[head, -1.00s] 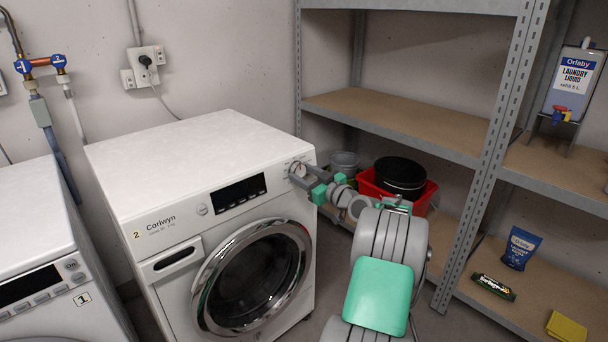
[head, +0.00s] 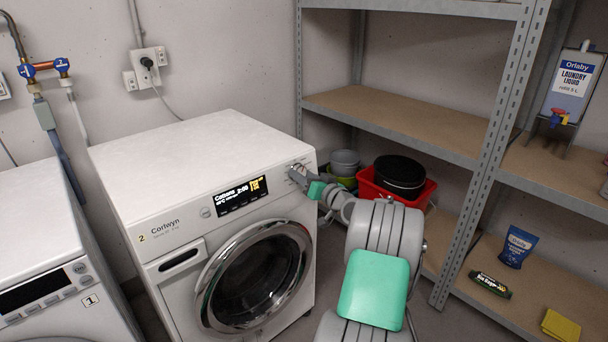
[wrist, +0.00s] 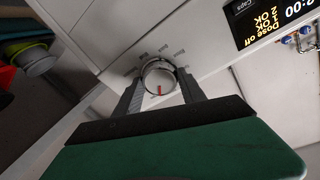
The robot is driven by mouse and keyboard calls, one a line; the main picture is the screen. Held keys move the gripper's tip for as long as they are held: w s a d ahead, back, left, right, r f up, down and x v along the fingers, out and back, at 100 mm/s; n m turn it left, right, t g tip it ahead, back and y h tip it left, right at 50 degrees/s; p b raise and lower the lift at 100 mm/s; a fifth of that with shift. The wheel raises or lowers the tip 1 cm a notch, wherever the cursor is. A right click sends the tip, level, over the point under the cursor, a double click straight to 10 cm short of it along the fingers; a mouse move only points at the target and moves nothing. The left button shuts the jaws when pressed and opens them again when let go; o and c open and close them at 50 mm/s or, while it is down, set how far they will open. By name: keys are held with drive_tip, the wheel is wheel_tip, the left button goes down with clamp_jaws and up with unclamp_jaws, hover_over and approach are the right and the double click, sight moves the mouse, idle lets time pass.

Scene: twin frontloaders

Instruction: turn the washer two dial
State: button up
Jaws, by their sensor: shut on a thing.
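Washer two (head: 160,180) is the white front-loader labelled "2" and "Corlwyn". Its display (head: 241,195) is lit and reads "Cottons 2:00"; part of it also shows in the wrist view (wrist: 278,18), with "Dose off" and "OK" lines. The washer two dial (wrist: 159,78) is a round silver knob with a red mark, at the right end of the panel. My gripper (wrist: 162,86) is shut on the dial, one finger on each side of it. The round door is shut.
Washer one (head: 50,275) stands at the left. A metal shelf unit (head: 460,210) stands close on the right, with a red tub (head: 372,190) and buckets near my arm. A laundry liquid container (head: 572,85) stands on a right-hand shelf.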

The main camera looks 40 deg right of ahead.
idle(0.4)
drive_tip(key=o, duration=1.4)
drive_tip(key=shift+c, duration=0.2)
drive_tip(key=s, duration=0.7)
drive_tip(key=shift+s+a+r+p, duration=0.2)
drive_tip(key=shift+s+a+p, duration=0.15)
drive_tip(key=shift+s+a, duration=0.05)
